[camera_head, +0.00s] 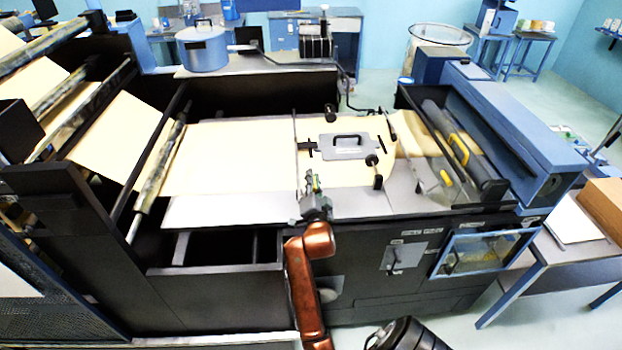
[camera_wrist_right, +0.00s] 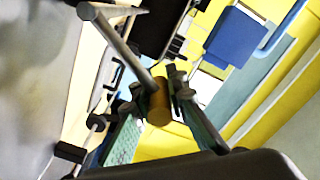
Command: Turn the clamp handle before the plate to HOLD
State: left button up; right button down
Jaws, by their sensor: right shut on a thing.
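My right gripper (camera_head: 313,183) is at the front edge of the machine bed, by the near end of a thin bar that crosses the paper. In the wrist view its fingers (camera_wrist_right: 158,92) are closed around a yellow-brown cylindrical grip on a grey rod, which I take to be the clamp handle (camera_wrist_right: 158,106). The grey plate (camera_head: 345,152) with a black handle lies on the paper, right of and beyond the gripper. The HOLD mark is not readable. My left gripper is not in view.
Brown paper (camera_head: 230,150) runs across the bed. Black knobs (camera_head: 372,160) stand around the plate. A blue-framed roller unit (camera_head: 510,120) is at the right. A panel with a lever (camera_head: 393,262) is on the machine front. A pot (camera_head: 202,48) stands behind.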

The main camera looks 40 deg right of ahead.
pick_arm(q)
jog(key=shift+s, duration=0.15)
pick_arm(e)
jog(key=shift+f, duration=0.35)
jog(key=c, duration=1.9)
grip_release()
jog(key=shift+r, duration=0.1)
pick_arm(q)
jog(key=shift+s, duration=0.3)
pick_arm(e)
jog(key=shift+r, duration=0.1)
jog(key=shift+r, duration=0.1)
notch_tip(320, 180, up, 10)
jog(key=shift+f, duration=0.1)
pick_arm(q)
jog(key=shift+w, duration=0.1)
